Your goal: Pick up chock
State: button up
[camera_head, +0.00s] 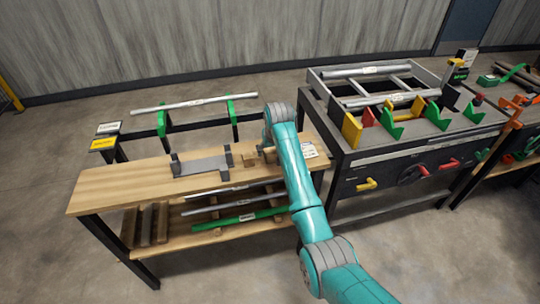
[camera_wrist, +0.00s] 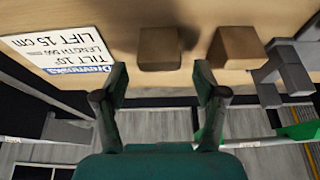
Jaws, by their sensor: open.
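Two brown wooden blocks, which look like the chocks, sit on the wooden bench top (camera_head: 125,188). In the wrist view, one block (camera_wrist: 160,50) lies beyond my fingertips, in line with the gap between them. The other block (camera_wrist: 237,47) lies to the right of it. In the head view one block (camera_head: 250,160) shows just left of my arm; the other is partly hidden by the arm. My gripper (camera_wrist: 160,75) is open and empty, its two dark fingers apart on either side of the gap. In the head view my arm hides most of it.
A printed sign (camera_wrist: 60,52) lies left of the blocks, and a grey bracket (camera_wrist: 280,72) stands right of them. A grey plate (camera_head: 203,166) sits between brackets on the bench. A dark workbench with a metal frame (camera_head: 320,90) stands at right. The bench's left end is clear.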

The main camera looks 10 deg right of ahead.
aim_at(271, 151)
jog(key=shift+x, duration=1.5)
jog(key=c, duration=1.2)
notch_tip(271, 151, up, 10)
jog(key=shift+r, duration=0.1)
